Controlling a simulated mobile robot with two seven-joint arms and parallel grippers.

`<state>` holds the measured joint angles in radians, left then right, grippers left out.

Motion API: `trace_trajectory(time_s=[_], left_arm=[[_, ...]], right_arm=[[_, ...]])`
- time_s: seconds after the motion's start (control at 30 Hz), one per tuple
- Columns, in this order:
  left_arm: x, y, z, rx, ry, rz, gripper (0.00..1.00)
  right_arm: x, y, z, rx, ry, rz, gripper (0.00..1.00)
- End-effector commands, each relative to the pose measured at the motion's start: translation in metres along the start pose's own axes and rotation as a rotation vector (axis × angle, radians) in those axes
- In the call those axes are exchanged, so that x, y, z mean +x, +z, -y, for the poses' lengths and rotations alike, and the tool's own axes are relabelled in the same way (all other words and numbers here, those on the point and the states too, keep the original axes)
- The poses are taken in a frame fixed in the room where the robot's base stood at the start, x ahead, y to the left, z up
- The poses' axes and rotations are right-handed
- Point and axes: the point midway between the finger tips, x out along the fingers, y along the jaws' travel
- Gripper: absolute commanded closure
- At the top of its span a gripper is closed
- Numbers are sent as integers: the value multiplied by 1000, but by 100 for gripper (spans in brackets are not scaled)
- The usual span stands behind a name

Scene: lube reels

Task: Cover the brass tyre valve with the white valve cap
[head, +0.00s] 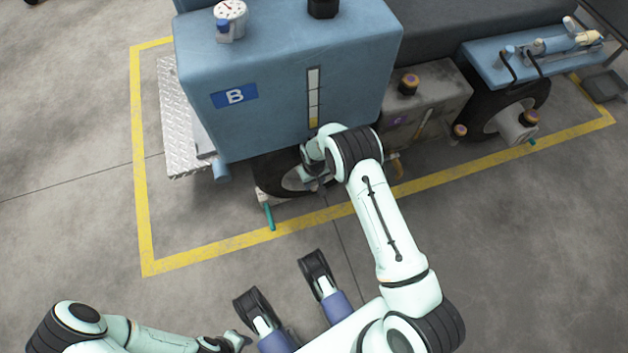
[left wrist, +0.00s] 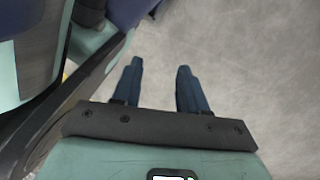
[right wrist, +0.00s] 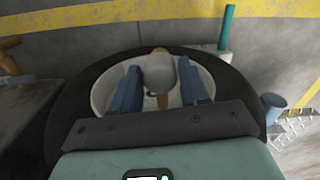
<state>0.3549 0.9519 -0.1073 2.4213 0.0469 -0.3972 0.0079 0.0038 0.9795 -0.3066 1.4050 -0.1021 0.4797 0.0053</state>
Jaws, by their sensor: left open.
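My right gripper (right wrist: 160,78) reaches into the front wheel (right wrist: 98,98) of the blue machine. Its two blue fingers are apart, one on each side of a pale grey-white rounded piece, which may be the white valve cap (right wrist: 160,72). I cannot tell whether the fingers touch it. My left gripper (left wrist: 159,66) is open and empty above bare floor.
The blue machine (head: 280,80) stands behind the wheel. A teal-handled block (head: 269,216) sits beside the tyre, and its handle shows in the right wrist view (right wrist: 227,27). A chequered metal step (head: 180,120) is to the left. The grey floor in front is open.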

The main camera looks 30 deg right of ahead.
Motion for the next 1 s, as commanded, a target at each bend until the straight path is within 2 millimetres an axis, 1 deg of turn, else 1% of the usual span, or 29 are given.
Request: trace_trajectory(time_s=[0.03,0.07,0.33,0.47,0.57,0.8,0.9,1.0], left_arm=[[0,0,0,0,0,0,57],[0,0,0,0,0,0,57],[0,0,0,1,1,-1,57],[-3,-4,-3,5,7,-15,57],[-9,-10,-10,15,19,-42,57],[-32,-33,-31,45,62,-142,57],[-41,-42,-39,55,78,-178,57],[-48,-48,-46,63,91,-206,57]], right_arm=[[0,0,0,0,0,0,37],[0,0,0,0,0,0,33],[-1,0,0,0,0,0,33],[-10,-1,0,0,0,-2,33],[-27,-1,1,-1,-1,-4,33],[-83,-1,0,-1,-1,-4,33],[-103,0,0,-1,0,-3,33],[-118,0,0,-1,0,-3,33]])
